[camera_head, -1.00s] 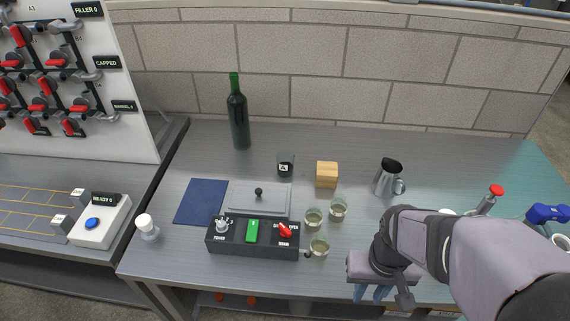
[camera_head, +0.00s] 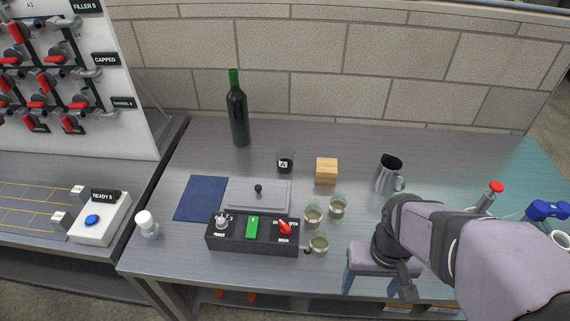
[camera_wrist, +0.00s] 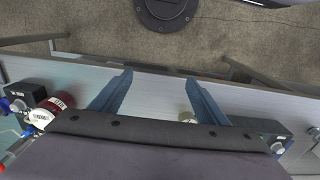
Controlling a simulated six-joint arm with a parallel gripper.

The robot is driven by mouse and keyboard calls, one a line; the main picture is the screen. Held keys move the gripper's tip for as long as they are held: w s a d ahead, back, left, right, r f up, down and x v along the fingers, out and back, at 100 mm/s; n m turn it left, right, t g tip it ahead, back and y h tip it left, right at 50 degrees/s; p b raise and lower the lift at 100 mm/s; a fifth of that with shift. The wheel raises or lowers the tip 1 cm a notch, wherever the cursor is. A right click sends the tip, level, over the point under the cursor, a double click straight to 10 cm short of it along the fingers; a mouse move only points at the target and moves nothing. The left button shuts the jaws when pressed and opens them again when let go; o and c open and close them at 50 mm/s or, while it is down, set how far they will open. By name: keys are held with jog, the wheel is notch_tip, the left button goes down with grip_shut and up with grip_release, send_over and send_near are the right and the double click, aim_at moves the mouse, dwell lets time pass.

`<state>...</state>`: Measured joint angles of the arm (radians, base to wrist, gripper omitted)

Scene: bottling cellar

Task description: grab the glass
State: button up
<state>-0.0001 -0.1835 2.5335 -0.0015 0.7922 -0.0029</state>
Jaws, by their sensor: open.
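Three small clear glasses stand on the table in the head view: a front glass (camera_head: 319,244), a left glass (camera_head: 313,216) and a back glass (camera_head: 338,207). They seem to hold something pale. The task does not say which glass is meant. My gripper (camera_head: 383,284) is to the right of the front glass, near the table's front edge, open and with nothing between its fingers. In the wrist view my gripper (camera_wrist: 160,97) shows two blue fingers spread apart. A small pale glass (camera_wrist: 187,117) shows beside the right finger there, partly hidden by it.
A control box (camera_head: 252,246) with a green switch and red lever stands left of the glasses. A wooden block (camera_head: 326,171), a black-labelled cup (camera_head: 285,161), a metal jug (camera_head: 389,173) and a green bottle (camera_head: 238,115) stand further back. The table's front edge is close.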

notch_tip(320, 180, up, 4)
jog(key=m+t+y+b, duration=0.1)
jog(key=m+t+b, duration=1.4)
jog(key=m, duration=1.9)
send_over(285, 151)
jog(key=s+d, duration=0.2)
jog(key=s, duration=1)
jog(key=shift+f+g, duration=0.7)
jog(key=shift+f, duration=1.85)
jog(key=shift+a+p+x, duration=0.15)
jog(key=shift+p+x, duration=0.15)
jog(key=shift+x, duration=0.95)
jog(key=shift+a+p+x, duration=0.2)
jog(key=shift+p+x, duration=0.05)
jog(key=shift+x, duration=1)
jog(key=shift+a+p+x, duration=0.15)
jog(key=shift+p+x, duration=0.15)
jog(key=shift+x, duration=0.95)
jog(key=shift+s+f, duration=0.15)
